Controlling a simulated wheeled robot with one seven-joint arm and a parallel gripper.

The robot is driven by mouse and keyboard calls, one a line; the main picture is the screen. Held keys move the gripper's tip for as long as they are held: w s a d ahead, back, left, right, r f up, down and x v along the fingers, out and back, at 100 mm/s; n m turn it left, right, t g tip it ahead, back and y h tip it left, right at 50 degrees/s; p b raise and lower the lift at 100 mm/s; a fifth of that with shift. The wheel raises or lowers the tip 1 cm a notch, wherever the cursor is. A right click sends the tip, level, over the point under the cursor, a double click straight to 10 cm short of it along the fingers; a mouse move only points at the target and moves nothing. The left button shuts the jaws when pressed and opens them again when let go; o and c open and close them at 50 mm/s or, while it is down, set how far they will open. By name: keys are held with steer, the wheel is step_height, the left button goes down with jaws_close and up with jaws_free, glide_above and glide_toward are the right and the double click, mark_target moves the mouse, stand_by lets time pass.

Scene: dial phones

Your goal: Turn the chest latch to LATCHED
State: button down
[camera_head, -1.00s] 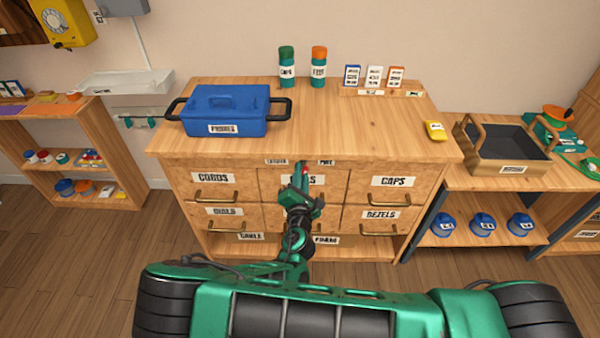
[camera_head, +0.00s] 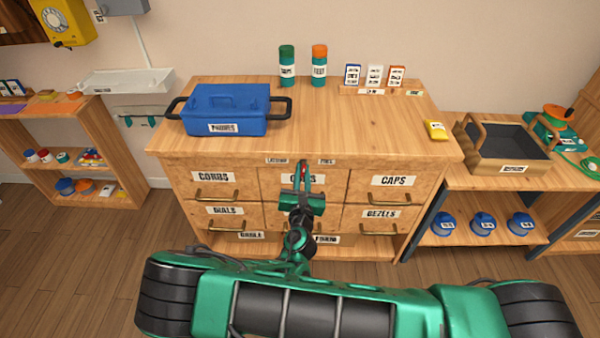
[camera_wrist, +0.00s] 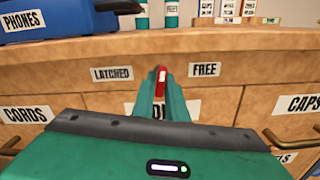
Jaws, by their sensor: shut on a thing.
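The chest latch is a small red handle with a pale strip, on the chest front just under the top edge. It shows between my fingertips in the wrist view (camera_wrist: 161,72) and as a red spot in the head view (camera_head: 303,167). It stands about upright, between the LATCHED label (camera_wrist: 112,74) on the left and the FREE label (camera_wrist: 205,69) on the right. My gripper (camera_wrist: 161,92) is shut on the latch, and its fingers hide the lower part. In the head view my gripper (camera_head: 302,182) reaches the chest front from below.
The wooden chest (camera_head: 350,130) has labelled drawers with protruding handles beside and below my gripper. A blue PHONES box (camera_head: 225,110) sits on top at the left. A yellow item (camera_head: 436,131) lies at the right edge. The middle of the top is clear.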

steer(key=n, duration=0.6)
steer(key=shift+w+d+r, duration=0.1)
steer(key=shift+d+r, duration=0.1)
steer(key=shift+r, duration=0.1)
steer(key=n, duration=0.5)
steer(key=shift+r, duration=0.1)
steer(key=shift+a, duration=0.1)
steer(key=c, duration=1.8)
jaws_free()
steer(key=shift+c, duration=0.2)
steer(key=shift+f, duration=0.2)
